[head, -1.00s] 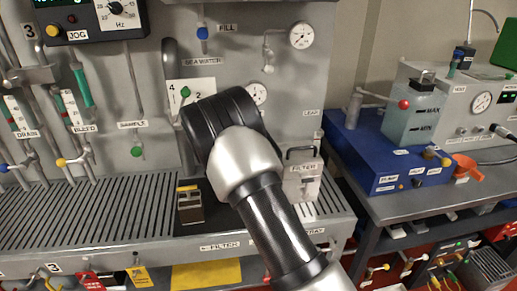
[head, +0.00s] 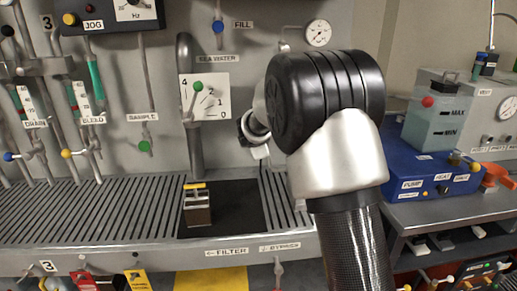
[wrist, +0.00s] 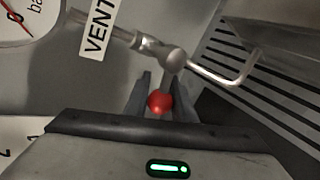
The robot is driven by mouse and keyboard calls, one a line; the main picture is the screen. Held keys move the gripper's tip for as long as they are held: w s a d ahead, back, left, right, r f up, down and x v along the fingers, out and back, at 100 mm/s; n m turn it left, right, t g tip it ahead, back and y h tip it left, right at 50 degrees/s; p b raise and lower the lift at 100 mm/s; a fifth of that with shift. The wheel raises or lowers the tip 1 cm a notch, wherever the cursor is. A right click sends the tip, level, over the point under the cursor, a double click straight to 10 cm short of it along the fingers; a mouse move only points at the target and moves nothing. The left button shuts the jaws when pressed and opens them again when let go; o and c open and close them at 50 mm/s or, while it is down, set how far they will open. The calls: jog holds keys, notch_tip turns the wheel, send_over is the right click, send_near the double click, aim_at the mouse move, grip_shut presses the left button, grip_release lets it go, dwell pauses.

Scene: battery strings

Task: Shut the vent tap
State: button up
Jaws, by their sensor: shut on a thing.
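In the wrist view, the vent tap (wrist: 172,60) sits on a grey horizontal pipe beside a white VENT label (wrist: 97,27). Its short handle ends in a red ball (wrist: 160,102), which points toward my gripper. My gripper (wrist: 161,88) has its two dark fingers on either side of the handle and ball, closed on it. In the head view, my arm covers the vent tap and the gripper's fingers.
A pressure gauge (wrist: 25,20) is close by, and a bent metal rod (wrist: 235,75) juts out right of the tap. In the head view, a dial plate (head: 218,107) with a green-knobbed lever is left of my arm. A small block (head: 197,208) stands on the slotted bench.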

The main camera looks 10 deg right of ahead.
jog(key=shift+a+r+m+y, duration=0.25)
jog(key=shift+r+m+y, duration=0.3)
jog(key=shift+y, duration=0.25)
jog(key=o, duration=1.1)
jog(key=shift+c, duration=0.2)
jog(key=p+v, duration=0.2)
jog(key=v, duration=1.5)
jog(key=shift+s+p, duration=0.2)
jog(key=shift+p, duration=0.2)
jog(key=shift+r, duration=0.1)
